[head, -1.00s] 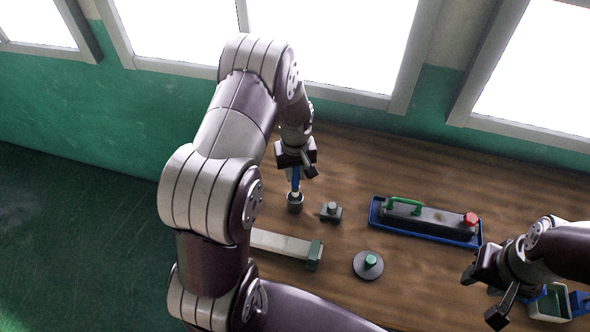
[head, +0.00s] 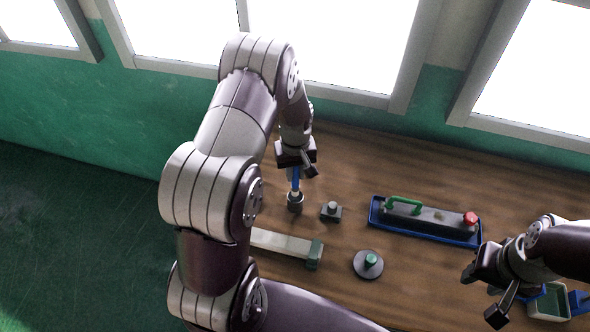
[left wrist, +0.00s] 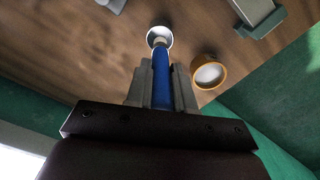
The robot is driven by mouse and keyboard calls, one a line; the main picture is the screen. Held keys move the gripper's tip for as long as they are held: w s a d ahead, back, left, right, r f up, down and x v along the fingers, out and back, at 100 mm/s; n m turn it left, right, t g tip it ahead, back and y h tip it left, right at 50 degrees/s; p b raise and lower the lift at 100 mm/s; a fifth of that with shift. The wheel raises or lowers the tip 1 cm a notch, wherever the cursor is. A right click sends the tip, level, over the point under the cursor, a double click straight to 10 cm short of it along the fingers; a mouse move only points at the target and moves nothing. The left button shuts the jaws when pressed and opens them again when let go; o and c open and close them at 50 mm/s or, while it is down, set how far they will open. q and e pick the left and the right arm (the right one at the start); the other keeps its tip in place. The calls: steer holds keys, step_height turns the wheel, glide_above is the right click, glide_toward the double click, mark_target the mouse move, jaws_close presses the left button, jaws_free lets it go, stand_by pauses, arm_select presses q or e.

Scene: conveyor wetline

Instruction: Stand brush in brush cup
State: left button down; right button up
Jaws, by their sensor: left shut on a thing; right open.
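The brush (head: 295,180) has a blue handle and a pale lower end. My left gripper (head: 297,167) is shut on its handle and holds it roughly upright, lower end down. The brush cup (head: 295,204) is a small dark grey cup on the table, directly below. In the left wrist view the blue handle (left wrist: 161,75) runs between the fingers to the cup's pale round mouth (left wrist: 153,33). The brush's lower end overlaps that mouth; how deep it sits is hidden. My right gripper (head: 483,296) is open and empty at the right.
A small dark block with a knob (head: 331,212) stands right of the cup. A round disc with a green knob (head: 368,266), a pale bar (head: 285,246) and a blue tray (head: 425,234) lie nearby. An orange-rimmed round container (left wrist: 209,84) shows beside the cup in the wrist view.

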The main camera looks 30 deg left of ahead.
mark_target(296, 181)
arm_select(q)
steer(key=shift+f+b, duration=1.5)
steer(key=shift+f, duration=0.75)
steer(key=c, duration=0.9)
jaws_free()
step_height(296, 181, up, 13)
steer(key=b, duration=0.2)
steer(key=shift+f+b, duration=0.1)
steer(key=shift+b, duration=0.3)
